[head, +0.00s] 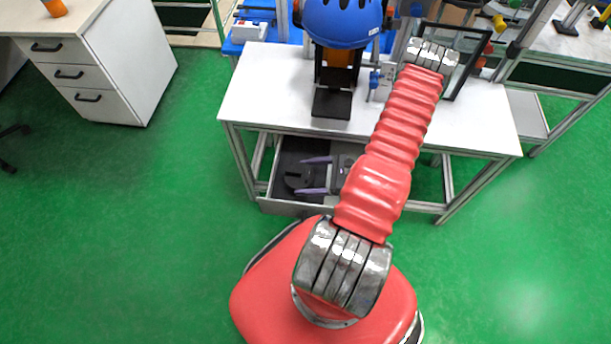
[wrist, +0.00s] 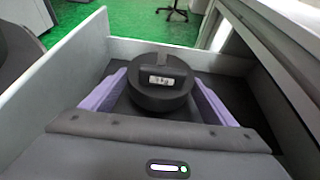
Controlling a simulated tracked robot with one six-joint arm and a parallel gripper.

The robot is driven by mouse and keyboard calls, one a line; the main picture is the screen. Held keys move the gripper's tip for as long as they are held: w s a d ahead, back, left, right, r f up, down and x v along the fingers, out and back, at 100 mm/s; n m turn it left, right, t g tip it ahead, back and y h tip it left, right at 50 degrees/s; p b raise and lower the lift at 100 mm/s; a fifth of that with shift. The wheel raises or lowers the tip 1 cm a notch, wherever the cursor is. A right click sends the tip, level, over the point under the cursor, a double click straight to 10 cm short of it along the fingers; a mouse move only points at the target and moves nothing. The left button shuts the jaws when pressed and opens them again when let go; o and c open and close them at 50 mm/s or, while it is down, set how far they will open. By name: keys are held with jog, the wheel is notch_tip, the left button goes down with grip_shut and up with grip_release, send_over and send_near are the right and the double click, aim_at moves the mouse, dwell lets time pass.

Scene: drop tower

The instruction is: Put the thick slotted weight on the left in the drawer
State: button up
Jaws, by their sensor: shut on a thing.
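The thick slotted weight (wrist: 158,92) is a black round disc with a slot and a small pale label on its top. It is inside the open drawer (wrist: 75,62) under the white table, and shows in the head view (head: 296,178) too. My gripper (wrist: 160,76) has a purple finger on either side of the weight and is shut on it. In the head view my gripper (head: 304,176) reaches into the drawer (head: 288,207) from the right. I cannot tell whether the weight touches the drawer floor.
The white table (head: 270,90) stands above the drawer, with a blue helmet (head: 342,22) on a dark stand and a black frame (head: 470,68) on top. A white cabinet (head: 120,65) is at the left. Green floor (head: 130,240) is clear in front.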

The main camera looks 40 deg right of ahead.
jog(key=shift+f, duration=1.15)
jog(key=o, duration=2.1)
jog(key=shift+f, duration=0.15)
jog(key=v, duration=1.2)
jog(key=shift+a, duration=0.1)
